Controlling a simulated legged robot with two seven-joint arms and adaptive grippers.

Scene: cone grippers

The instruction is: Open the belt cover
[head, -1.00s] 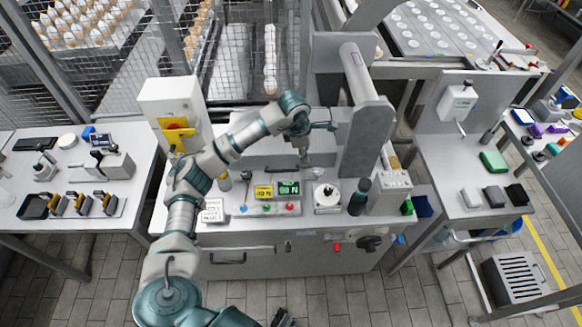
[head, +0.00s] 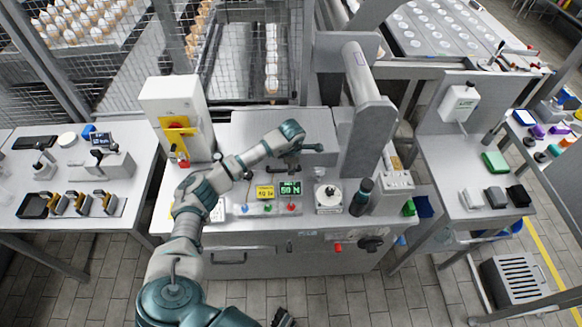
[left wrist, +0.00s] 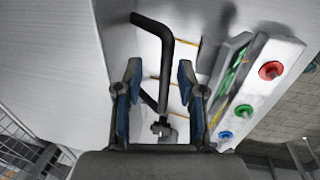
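The belt cover (head: 255,122) is a light grey panel lying closed on the machine top, behind the small displays. Its black bar handle (head: 278,169) is near the front edge. In the left wrist view the bent handle (left wrist: 165,70) runs between and beyond the fingers, over the pale cover (left wrist: 60,60). My left gripper (head: 292,168) is over the handle area, largely hidden by its own wrist in the head view. The left wrist view shows the left gripper (left wrist: 160,80) open, blue-padded fingers apart, no grip on the bar. A dark piece at the head view's bottom edge may be my right gripper (head: 282,318).
In front are a green display (head: 289,188), a yellow display (head: 264,192) and coloured buttons (head: 291,207). A white-topped dial unit (head: 329,197) and dark bottle (head: 361,196) stand right. A grey post (head: 366,130) rises right of the cover; a switch box (head: 176,110) stands left.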

